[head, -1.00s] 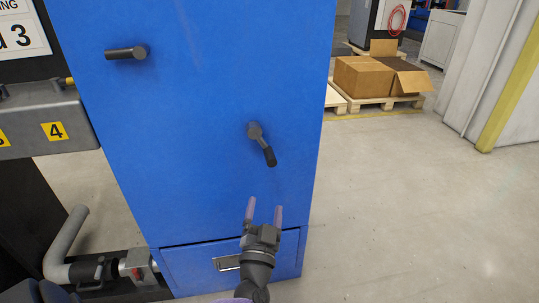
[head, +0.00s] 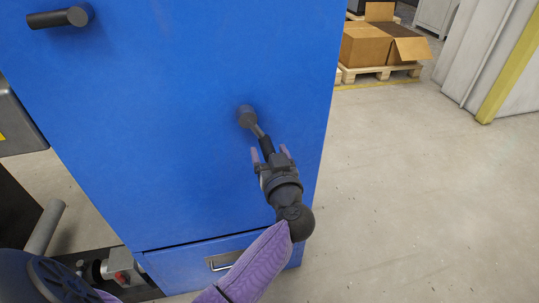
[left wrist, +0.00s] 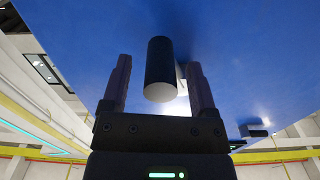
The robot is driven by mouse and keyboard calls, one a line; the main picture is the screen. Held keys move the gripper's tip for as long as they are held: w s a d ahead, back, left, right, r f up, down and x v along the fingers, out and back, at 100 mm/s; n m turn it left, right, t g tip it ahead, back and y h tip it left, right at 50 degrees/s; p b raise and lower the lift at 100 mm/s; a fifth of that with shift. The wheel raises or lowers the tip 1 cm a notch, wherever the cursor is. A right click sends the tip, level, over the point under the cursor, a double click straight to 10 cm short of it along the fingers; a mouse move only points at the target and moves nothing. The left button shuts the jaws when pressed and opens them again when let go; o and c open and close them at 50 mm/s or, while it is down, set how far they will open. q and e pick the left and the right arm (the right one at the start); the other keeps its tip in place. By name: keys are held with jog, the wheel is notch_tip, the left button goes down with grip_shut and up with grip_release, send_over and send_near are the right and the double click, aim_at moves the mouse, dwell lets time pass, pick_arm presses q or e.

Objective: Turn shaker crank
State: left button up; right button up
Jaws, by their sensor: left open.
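The shaker crank (head: 255,127) is a dark grey arm with a black handle, mounted on the front of a blue cabinet (head: 180,150). It slants down and to the right from its hub. My left gripper (head: 270,154) is open at the lower end of the handle. In the left wrist view, the black handle (left wrist: 160,70) stands between the two spread fingers of the gripper (left wrist: 160,85), with a gap visible on each side. My right gripper does not show in either view.
Another black handle (head: 60,18) sticks out at the cabinet's upper left. A drawer with a metal pull (head: 226,261) is below. Grey pipework (head: 45,228) stands at the lower left. Cardboard boxes (head: 375,45) sit on a pallet behind. The floor at right is clear.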

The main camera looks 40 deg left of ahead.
pick_arm(q)
jog(key=shift+w+a, duration=0.35)
jog(key=shift+a, duration=0.15)
grip_shut()
dwell(1.1)
